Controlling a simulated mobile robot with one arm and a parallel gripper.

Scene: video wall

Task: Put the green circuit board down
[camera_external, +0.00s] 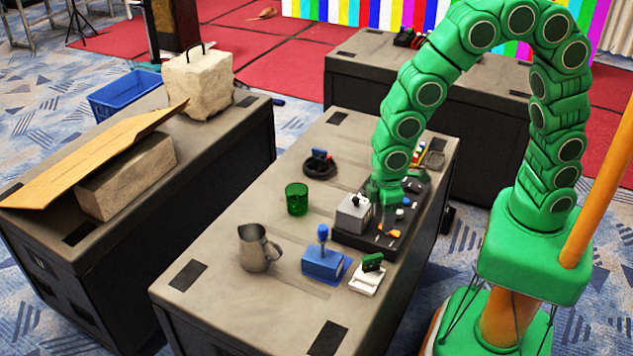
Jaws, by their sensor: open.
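A small dark green board (372,262), which looks like the green circuit board, stands tilted on a white base (367,281) near the right edge of the middle table. My green arm arches down from the right. My gripper (386,205) is over the black tray (362,240), beside a grey-white box (353,213). It is open, behind and apart from the green board. Its fingertips are small and hard to make out.
On the middle table (220,235) stand a blue block with a knob (323,263), a metal pitcher (257,250), a green glass (297,199) and a dark round dish (319,163). Small parts lie in the tray. The table's front left is clear. Another table on the left holds stone blocks and cardboard.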

